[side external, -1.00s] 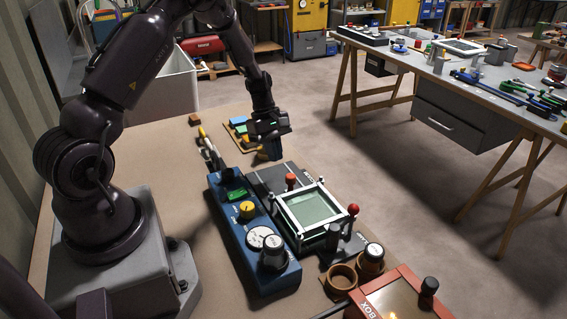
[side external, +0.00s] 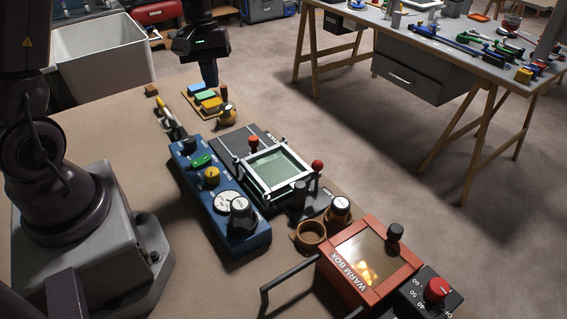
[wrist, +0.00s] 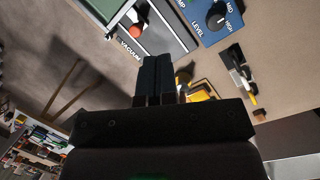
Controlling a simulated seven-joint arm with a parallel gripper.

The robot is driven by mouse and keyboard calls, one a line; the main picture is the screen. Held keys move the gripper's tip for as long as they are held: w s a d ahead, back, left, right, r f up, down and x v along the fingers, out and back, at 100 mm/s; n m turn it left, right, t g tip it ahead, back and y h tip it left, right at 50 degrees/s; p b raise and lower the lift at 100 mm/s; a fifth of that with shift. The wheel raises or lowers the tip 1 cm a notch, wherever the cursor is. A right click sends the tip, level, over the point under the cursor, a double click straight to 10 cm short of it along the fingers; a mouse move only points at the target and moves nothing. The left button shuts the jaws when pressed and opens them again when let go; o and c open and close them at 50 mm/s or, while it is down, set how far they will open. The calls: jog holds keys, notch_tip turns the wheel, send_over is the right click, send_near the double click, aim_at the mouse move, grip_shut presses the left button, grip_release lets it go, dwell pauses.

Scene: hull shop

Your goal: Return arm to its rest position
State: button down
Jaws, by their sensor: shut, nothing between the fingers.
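My gripper (side external: 210,82) is shut and empty. In the side view it hangs in the air, fingers down, at the far end of the workbench (side external: 110,125). It appears just above or behind a small board with blue, green and yellow-orange pieces (side external: 208,102). In the wrist view my gripper's fingers (wrist: 157,65) are pressed together, with nothing between them. The upper part of my arm is cut off by the top of the side view.
A blue control box (side external: 225,213), a vacuum plate with a white frame (side external: 273,172) and a red warm box (side external: 368,258) with a glowing inside stand on the bench. A white bin (side external: 105,55) is behind. A second table (side external: 440,60) stands across open floor.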

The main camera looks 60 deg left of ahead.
jog(key=s+d+r+m+t+y, duration=0.2)
jog(key=s+d+r+m+t, duration=0.3)
jog(key=s+d+r+m, duration=0.6)
jog(key=s+d+r, duration=0.1)
jog(key=d+r, duration=0.1)
jog(key=d, duration=0.2)
jog(key=shift+r+m+t+y, duration=0.3)
jog(key=shift+r+m+t, duration=0.1)
jog(key=shift+d, duration=0.1)
